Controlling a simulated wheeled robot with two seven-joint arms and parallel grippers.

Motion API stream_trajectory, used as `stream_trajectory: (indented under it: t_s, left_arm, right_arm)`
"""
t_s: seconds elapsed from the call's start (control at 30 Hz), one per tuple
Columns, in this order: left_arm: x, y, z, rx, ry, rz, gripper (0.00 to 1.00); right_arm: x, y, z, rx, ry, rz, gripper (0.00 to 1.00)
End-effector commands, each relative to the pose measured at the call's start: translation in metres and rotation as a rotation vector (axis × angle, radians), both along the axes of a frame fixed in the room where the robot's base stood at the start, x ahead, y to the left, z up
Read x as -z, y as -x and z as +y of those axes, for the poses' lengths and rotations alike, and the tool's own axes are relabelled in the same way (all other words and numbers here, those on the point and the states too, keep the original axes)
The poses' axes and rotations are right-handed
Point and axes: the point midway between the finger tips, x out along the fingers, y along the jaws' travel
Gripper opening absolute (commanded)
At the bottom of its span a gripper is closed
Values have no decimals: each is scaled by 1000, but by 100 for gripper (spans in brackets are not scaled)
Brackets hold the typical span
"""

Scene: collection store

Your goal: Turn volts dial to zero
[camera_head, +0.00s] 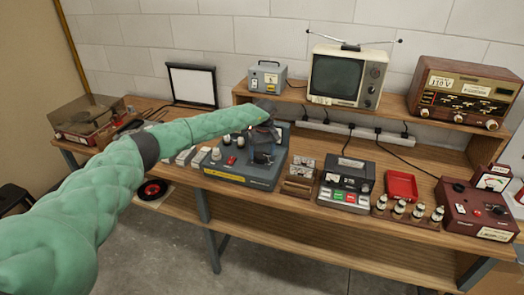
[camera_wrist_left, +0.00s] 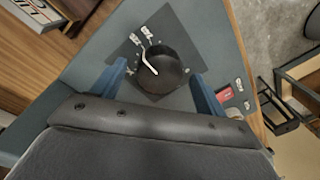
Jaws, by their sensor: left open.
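A round black dial (camera_wrist_left: 165,72) with a white pointer line sits on a dark square plate on a grey-blue instrument. Its pointer aims to the upper left in the left wrist view, near small white markings (camera_wrist_left: 146,36) too small to read. My left gripper (camera_wrist_left: 160,85) is open, with one blue finger on each side of the dial. I cannot tell whether the fingers touch it. In the head view my left gripper (camera_head: 263,153) is over the instrument (camera_head: 236,172) and largely hides the dial. My right gripper is in neither view.
A red switch (camera_head: 231,160) is on the same instrument. Meters stand just right of it, then a tape recorder (camera_head: 346,184), a red tray (camera_head: 401,184) and a dark red meter box (camera_head: 478,210). A television (camera_head: 346,76) and radio (camera_head: 465,91) stand on the raised shelf behind.

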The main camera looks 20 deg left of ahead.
Motion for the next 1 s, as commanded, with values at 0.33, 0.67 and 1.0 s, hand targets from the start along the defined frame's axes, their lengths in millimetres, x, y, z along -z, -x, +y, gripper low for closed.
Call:
stream_trajectory:
  t_s: [0.33, 0.67, 1.0]
  left_arm:
    - [8, 0, 1, 0, -1, 1, 74]
    - [7, 1, 1, 0, -1, 1, 29]
    - [9, 0, 1, -30, 0, 0, 29]
  right_arm:
    - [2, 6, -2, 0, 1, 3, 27]
    - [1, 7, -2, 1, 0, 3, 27]
    - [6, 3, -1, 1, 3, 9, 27]
